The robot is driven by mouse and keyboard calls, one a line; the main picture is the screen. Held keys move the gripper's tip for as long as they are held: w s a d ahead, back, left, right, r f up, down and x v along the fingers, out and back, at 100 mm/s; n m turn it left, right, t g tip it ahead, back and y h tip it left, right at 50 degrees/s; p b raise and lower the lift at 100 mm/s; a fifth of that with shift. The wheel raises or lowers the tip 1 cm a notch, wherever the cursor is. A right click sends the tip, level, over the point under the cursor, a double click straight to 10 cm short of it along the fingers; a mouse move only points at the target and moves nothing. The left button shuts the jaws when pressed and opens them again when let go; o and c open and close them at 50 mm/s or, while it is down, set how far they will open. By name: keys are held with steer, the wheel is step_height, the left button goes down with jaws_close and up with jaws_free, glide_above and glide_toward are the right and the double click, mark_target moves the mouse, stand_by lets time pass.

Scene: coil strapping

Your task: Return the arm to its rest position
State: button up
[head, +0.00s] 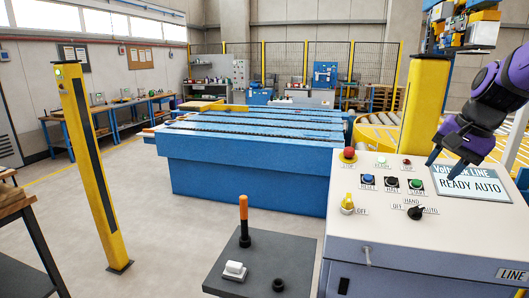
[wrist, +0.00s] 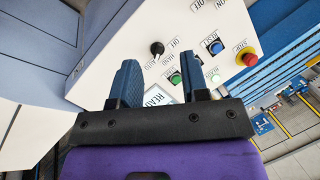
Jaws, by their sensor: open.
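My gripper (head: 441,162) is at the right in the head view, on my purple arm, in front of the screen of the control panel. In the wrist view its two blue fingers (wrist: 160,84) stand apart with nothing between them. The control panel (head: 350,245) carries a screen (head: 470,184) reading "READY AUTO", partly covered by the gripper. The black HAND/OFF/AUTO selector (head: 415,212) points toward AUTO. The red stop button (head: 349,154), blue button (head: 368,179) and green button (head: 416,185) show clear of the fingers. Whether the fingers touch the panel I cannot tell.
A yellow post (head: 95,165) stands at the left and another yellow post (head: 421,105) behind the panel. A small grey pedestal (head: 222,272) with an orange-handled lever (head: 244,220) stands left of the panel. The blue conveyor (head: 245,178) lies behind. Open floor shows at the left.

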steer(key=s+a+r+n+t+h, duration=0.1)
steer(key=s+a+n, duration=0.3)
steer(key=s, duration=0.6)
steer(key=s+a+r+n+h, duration=0.1)
steer(key=s+a+n, duration=0.3)
steer(key=s, duration=0.6)
steer(key=shift+s+n+t, duration=0.25)
steer(key=shift+n+t, duration=0.15)
steer(key=shift+c, duration=0.4)
stand_by(0.4)
